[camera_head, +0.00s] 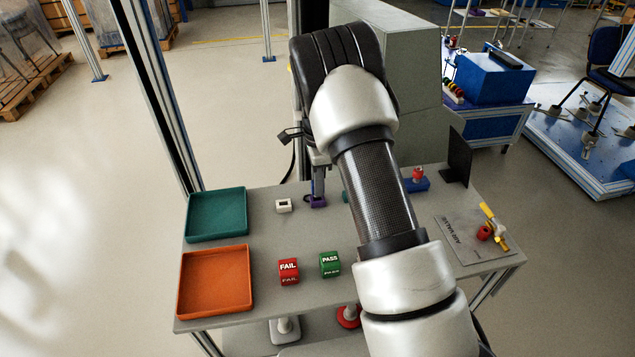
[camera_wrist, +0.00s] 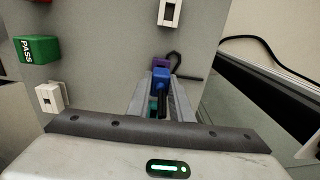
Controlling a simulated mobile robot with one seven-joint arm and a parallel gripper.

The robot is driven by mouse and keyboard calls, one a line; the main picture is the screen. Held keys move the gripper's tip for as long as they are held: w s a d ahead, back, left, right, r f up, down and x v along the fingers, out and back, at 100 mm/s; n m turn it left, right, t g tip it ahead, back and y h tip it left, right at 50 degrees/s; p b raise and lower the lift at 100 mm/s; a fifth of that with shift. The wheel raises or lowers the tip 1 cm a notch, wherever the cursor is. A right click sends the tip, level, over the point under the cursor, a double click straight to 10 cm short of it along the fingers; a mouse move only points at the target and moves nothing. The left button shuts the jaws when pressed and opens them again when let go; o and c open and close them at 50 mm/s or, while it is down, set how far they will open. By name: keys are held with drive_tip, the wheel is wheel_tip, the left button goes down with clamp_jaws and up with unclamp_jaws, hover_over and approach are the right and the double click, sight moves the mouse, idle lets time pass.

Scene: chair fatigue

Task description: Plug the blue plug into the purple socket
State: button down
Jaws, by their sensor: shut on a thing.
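The blue plug (camera_wrist: 161,77) shows in the wrist view between the fingertips of my gripper (camera_wrist: 162,92), which is shut on it. The purple socket (camera_wrist: 160,62) is just beyond the plug, partly hidden by it. The two look very close or touching; I cannot tell whether the plug is inside the socket. A black cable (camera_wrist: 175,62) loops beside them. In the head view, my gripper (camera_head: 318,181) points down at the purple socket (camera_head: 318,202) on the table; the plug is not clearly visible there.
A white socket (camera_head: 283,205) stands left of the purple one. A teal tray (camera_head: 216,237) and an orange tray (camera_head: 215,311) lie at the left. Red FAIL (camera_head: 289,271) and green PASS (camera_head: 330,264) blocks stand in front. My arm hides part of the table.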

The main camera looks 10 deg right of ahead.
drive_tip(key=shift+f+b, duration=0.7)
drive_tip(key=shift+f, duration=0.5)
drive_tip(key=c, duration=1.5)
unclamp_jaws()
wheel_tip(320, 180, up, 18)
drive_tip(key=shift+f+p, duration=0.25)
drive_tip(key=shift+p, duration=0.35)
drive_tip(key=shift+r, duration=0.1)
drive_tip(key=s+r+n+t+p, duration=0.2)
drive_tip(key=s+r+n+p, duration=0.35)
drive_tip(key=s+r, duration=1.05)
drive_tip(key=s+r+n+t, duration=0.1)
drive_tip(key=s+r+n, duration=0.1)
drive_tip(key=s+n, duration=0.2)
drive_tip(key=s+r+n+t+p, duration=0.1)
drive_tip(key=s+n, duration=0.3)
drive_tip(key=s, duration=0.4)
drive_tip(key=s+r+n+t+p, duration=0.1)
drive_tip(key=s+r+n, duration=0.1)
drive_tip(key=s+n, duration=0.2)
drive_tip(key=shift+s+r+n+t, duration=0.15)
drive_tip(key=shift+s, duration=0.35)
drive_tip(key=shift+s+r+n+t, duration=0.1)
drive_tip(key=shift+s+r+t, duration=0.05)
drive_tip(key=shift+s, duration=0.3)
